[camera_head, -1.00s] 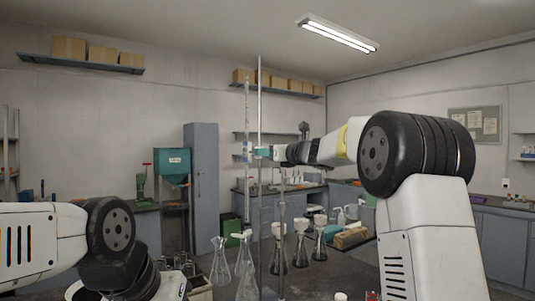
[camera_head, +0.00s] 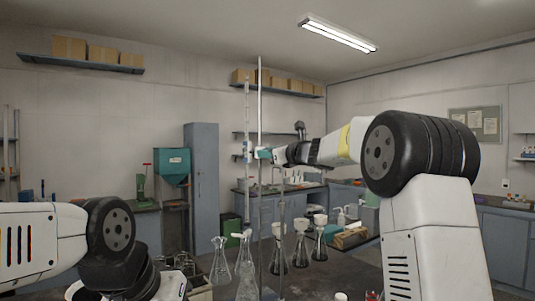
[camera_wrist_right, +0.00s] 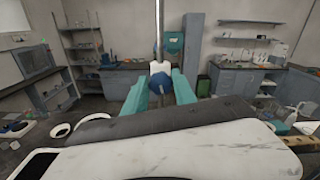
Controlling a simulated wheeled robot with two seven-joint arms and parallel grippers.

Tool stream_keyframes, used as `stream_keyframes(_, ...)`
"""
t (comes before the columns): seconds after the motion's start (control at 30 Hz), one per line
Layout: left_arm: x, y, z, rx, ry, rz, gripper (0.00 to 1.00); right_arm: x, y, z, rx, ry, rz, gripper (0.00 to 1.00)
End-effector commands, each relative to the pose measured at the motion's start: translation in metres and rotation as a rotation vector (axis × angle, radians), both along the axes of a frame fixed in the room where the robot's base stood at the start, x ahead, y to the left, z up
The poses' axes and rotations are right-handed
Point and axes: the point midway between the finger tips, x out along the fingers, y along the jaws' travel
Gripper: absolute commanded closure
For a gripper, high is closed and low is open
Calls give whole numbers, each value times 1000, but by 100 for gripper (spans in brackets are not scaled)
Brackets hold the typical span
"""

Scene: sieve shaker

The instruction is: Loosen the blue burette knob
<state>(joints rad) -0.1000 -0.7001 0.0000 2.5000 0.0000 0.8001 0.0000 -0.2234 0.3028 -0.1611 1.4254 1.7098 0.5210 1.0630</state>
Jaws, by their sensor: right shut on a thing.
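The blue burette knob (camera_wrist_right: 161,83) sits between the teal fingers of my right gripper (camera_wrist_right: 160,78) in the right wrist view, with the white clamp body just behind it. The gripper is shut on the knob. In the head view the right gripper (camera_head: 263,154) reaches from the right to the clamp at the stand's thin upright rod (camera_head: 260,95). The knob is hidden by the fingers there. The slim clear burette (camera_head: 247,115) stands upright just left of the rod. My left arm shows at lower left, but its gripper is out of view.
Several glass flasks (camera_head: 221,262) stand around the foot of the rod. A dark table (camera_head: 330,272) lies below. A teal hopper machine (camera_head: 173,165) and a grey cabinet (camera_head: 202,190) stand at the back left.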

Motion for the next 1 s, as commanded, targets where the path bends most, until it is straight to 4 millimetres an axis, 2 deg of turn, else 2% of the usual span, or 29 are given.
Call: stream_keyframes(1.0, 0, 0, 0, 0, 0, 0, 64, -1, 1, -3, -798, -531, -1, 100)
